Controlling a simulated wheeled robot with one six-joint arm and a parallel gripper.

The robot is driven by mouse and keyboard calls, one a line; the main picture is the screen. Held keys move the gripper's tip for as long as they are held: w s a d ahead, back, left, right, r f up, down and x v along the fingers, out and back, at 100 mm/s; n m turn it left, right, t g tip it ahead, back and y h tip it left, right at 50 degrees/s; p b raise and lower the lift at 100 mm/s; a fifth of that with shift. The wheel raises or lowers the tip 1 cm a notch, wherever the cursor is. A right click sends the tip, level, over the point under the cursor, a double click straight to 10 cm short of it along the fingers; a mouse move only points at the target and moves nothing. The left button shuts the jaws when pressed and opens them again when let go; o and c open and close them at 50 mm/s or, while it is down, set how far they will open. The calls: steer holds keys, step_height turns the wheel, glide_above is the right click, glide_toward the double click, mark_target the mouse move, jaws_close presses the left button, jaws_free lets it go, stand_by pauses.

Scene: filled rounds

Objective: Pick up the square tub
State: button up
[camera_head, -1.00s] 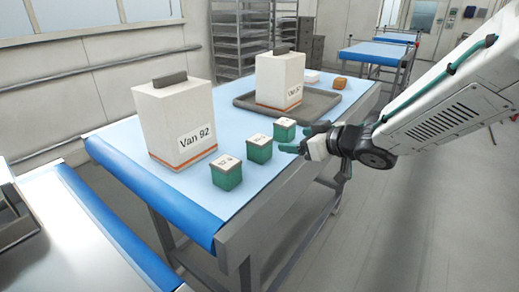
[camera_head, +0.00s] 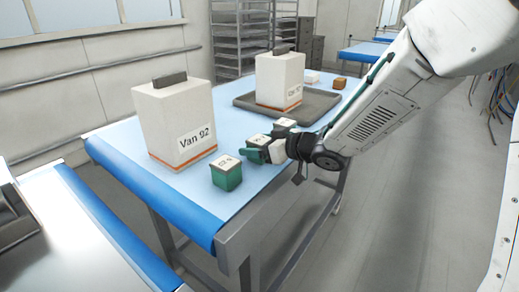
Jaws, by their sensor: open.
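Several-sided small square tubs, green with pale lids, stand in a row of three on the blue table top. The front tub (camera_head: 226,173) is fully in view and apart from my gripper. The middle tub (camera_head: 258,140) and the rear tub (camera_head: 285,123) are partly hidden by my gripper (camera_head: 264,149). My gripper is open, low over the table's right side, with a green finger in front of the middle tub. I cannot tell whether it touches that tub or whether the tub lies between the fingers.
A large white box marked "Van 92" (camera_head: 178,122) stands left of the tubs. A second white box (camera_head: 279,80) stands on a grey tray (camera_head: 322,103) behind them. A small brown block (camera_head: 340,83) lies at the far end. The table's front left is clear.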

steer(key=c, duration=1.1)
steer(key=shift+r, duration=0.1)
